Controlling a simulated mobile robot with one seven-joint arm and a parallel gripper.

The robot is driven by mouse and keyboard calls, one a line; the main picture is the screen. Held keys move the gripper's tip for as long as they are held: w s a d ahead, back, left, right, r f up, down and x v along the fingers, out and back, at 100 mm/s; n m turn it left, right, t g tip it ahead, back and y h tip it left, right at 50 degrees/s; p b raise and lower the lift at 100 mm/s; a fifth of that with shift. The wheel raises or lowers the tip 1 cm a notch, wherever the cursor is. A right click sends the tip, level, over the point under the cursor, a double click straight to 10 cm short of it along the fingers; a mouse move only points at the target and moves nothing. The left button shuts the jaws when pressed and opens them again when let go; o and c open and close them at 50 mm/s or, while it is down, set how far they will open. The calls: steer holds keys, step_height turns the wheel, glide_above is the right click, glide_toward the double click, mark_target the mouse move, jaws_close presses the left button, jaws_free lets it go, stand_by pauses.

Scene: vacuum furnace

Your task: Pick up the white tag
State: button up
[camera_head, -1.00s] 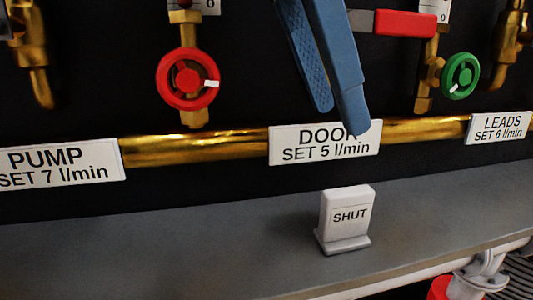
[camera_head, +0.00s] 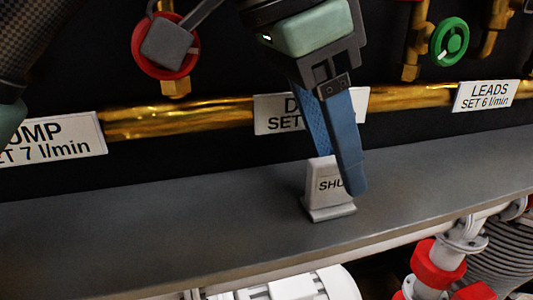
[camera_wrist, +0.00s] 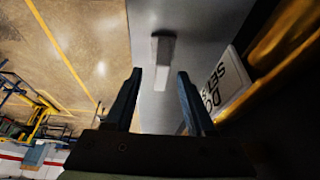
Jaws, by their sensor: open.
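The white tag (camera_head: 320,189), marked SHUT, stands upright on its foot on the grey shelf (camera_head: 180,233). My gripper (camera_head: 341,172) is open, pointing down from above, with its near blue finger in front of the tag's right part and hiding some lettering. The far finger ends near the tag's top. In the wrist view the tag (camera_wrist: 162,48) lies straight ahead, in line with the gap between the two fingertips (camera_wrist: 159,74). Nothing is clamped. How far the tips are from the tag along the camera's line is hard to tell.
A brass pipe (camera_head: 180,120) with the PUMP plate (camera_head: 55,140), the partly hidden DOOR plate (camera_head: 268,114) and the LEADS plate (camera_head: 486,96) runs behind the shelf. Red (camera_head: 190,60) and green (camera_head: 449,41) valve wheels sit above. The shelf beside the tag is clear.

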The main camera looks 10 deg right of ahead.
mark_target(326, 198)
steer(key=shift+x, duration=1.4)
steer(key=shift+w+a, duration=0.1)
jaws_close()
